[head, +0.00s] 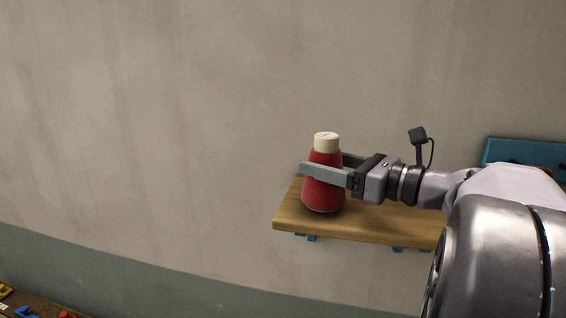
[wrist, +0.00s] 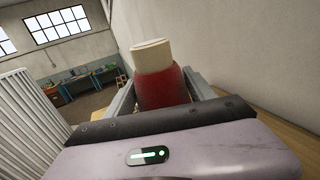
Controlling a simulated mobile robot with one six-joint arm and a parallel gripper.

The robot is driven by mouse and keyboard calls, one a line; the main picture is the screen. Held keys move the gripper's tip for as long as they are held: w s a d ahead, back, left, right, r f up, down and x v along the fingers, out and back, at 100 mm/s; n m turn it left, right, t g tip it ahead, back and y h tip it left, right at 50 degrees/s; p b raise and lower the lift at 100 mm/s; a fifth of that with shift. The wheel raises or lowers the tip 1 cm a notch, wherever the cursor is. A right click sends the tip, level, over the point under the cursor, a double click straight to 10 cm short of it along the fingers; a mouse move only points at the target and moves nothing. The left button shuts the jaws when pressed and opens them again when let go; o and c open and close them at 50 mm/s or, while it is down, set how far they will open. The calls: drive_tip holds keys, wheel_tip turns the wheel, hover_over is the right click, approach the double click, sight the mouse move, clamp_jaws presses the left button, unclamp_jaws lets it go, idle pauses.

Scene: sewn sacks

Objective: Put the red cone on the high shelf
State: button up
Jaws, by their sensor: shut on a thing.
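The red cone (head: 323,190) is a rounded, tapering red body with a cream top, upright at the left end of the wooden shelf (head: 380,223). My gripper (head: 325,168) reaches in from the right and is shut on the cone, one finger on each side of its upper body. The cone's base appears at the shelf's surface; I cannot tell whether it touches. In the wrist view the cone (wrist: 162,88) stands between the two fingers, its lower part hidden by the gripper body.
The plain wall (head: 150,120) is behind the shelf. A blue-green panel (head: 520,152) is at the right. A bench corner with small coloured items (head: 25,312) is at lower left. In the wrist view, a white ribbed surface (wrist: 30,125) is at left and work tables (wrist: 90,80) are far off.

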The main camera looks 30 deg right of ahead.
drive_tip(key=shift+w+d+f, duration=0.15)
drive_tip(key=shift+f, duration=0.15)
drive_tip(key=shift+f+b, duration=0.1)
drive_tip(key=shift+b, duration=0.2)
drive_tip(key=shift+f, duration=0.1)
drive_tip(key=o, duration=1.6)
drive_tip(key=shift+o, duration=0.2)
